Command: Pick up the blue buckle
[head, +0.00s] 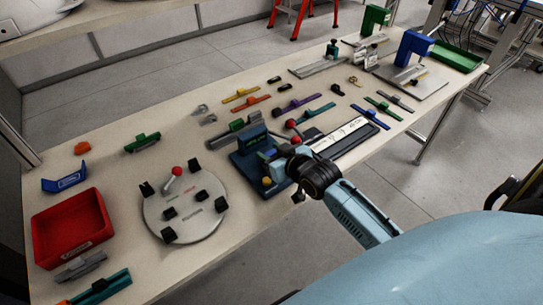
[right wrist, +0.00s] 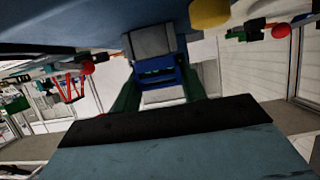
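My right gripper (head: 280,167) is at the dark blue fixture (head: 246,160) near the front edge of the table, and its fingertips are mostly hidden by the wrist. In the right wrist view a blue piece (right wrist: 151,84), likely the blue buckle, shows below a grey block (right wrist: 152,42), between two dark green parts that look like my fingers. I cannot tell whether they touch it. In the head view a blue strip (head: 371,118) lies on the table right of the fixture, and a blue bracket (head: 64,180) stands at the left. My left gripper is not in view.
A round grey plate (head: 186,222) with black blocks and a red-knobbed lever lies left of the fixture. A red bin (head: 70,230) stands at the far left. A long white-topped rail (head: 345,138) lies right of the gripper. Several coloured strips lie behind it.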

